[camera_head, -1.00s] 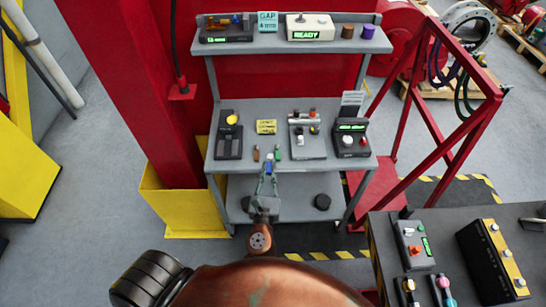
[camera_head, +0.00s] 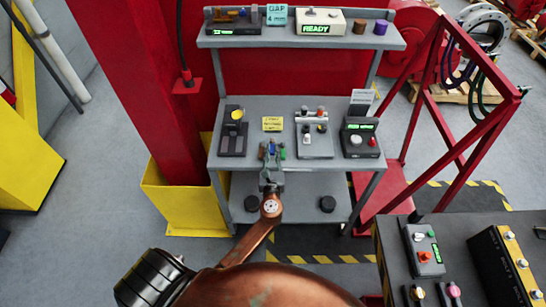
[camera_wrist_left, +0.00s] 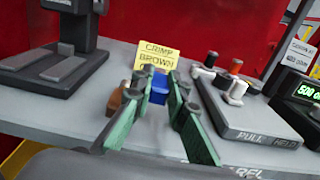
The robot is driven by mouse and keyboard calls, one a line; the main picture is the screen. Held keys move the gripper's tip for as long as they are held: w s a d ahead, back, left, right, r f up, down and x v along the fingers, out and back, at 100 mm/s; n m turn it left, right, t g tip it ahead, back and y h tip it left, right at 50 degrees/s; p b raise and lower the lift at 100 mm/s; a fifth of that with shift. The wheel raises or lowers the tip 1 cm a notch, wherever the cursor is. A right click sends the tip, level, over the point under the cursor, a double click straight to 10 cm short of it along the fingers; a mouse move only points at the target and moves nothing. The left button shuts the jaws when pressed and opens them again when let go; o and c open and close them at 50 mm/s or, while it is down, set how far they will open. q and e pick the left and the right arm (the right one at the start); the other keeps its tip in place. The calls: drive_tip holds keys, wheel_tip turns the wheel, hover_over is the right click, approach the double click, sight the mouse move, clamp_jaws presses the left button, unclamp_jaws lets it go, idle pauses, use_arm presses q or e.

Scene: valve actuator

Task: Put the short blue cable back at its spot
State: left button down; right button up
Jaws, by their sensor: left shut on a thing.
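My left gripper (camera_head: 272,158) is shut on the short blue cable (camera_head: 272,147), at the front edge of the grey workbench's middle shelf. In the left wrist view the blue cable (camera_wrist_left: 160,86) shows between the green fingertips (camera_wrist_left: 164,92). A short brown cable (camera_wrist_left: 131,97) is just left of the fingers; it shows small in the head view (camera_head: 262,150). A green piece (camera_head: 282,152) is close on the right of the gripper in the head view. Whether the blue cable touches the shelf is unclear. My right gripper is not in view.
A yellow card (camera_wrist_left: 157,55) reading "CRIMP BROWN" stands behind the cable. A black press (camera_head: 233,135) is to the left, a grey pull fixture (camera_head: 315,140) and a display unit (camera_head: 360,138) to the right. A red frame (camera_head: 440,110) stands right of the bench.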

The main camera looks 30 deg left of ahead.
sight(272, 158)
use_arm(q)
drive_tip(key=f, duration=0.1)
drive_tip(key=f+b, duration=0.1)
drive_tip(key=f, duration=0.1)
drive_tip(key=shift+w+a+f, duration=0.2)
drive_tip(key=shift+w+f, duration=0.1)
drive_tip(key=shift+w, duration=0.05)
drive_tip(key=shift+f, duration=0.2)
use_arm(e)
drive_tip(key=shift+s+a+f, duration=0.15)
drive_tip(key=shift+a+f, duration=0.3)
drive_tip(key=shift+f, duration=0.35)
use_arm(q)
drive_tip(key=c, duration=2.4)
unclamp_jaws()
drive_tip(key=shift+f+b, duration=0.15)
drive_tip(key=shift+b, duration=0.15)
drive_tip(key=o, duration=0.5)
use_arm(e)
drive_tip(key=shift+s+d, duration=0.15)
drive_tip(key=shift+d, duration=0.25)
use_arm(q)
drive_tip(key=shift+r, duration=0.25)
drive_tip(key=v, duration=1.2)
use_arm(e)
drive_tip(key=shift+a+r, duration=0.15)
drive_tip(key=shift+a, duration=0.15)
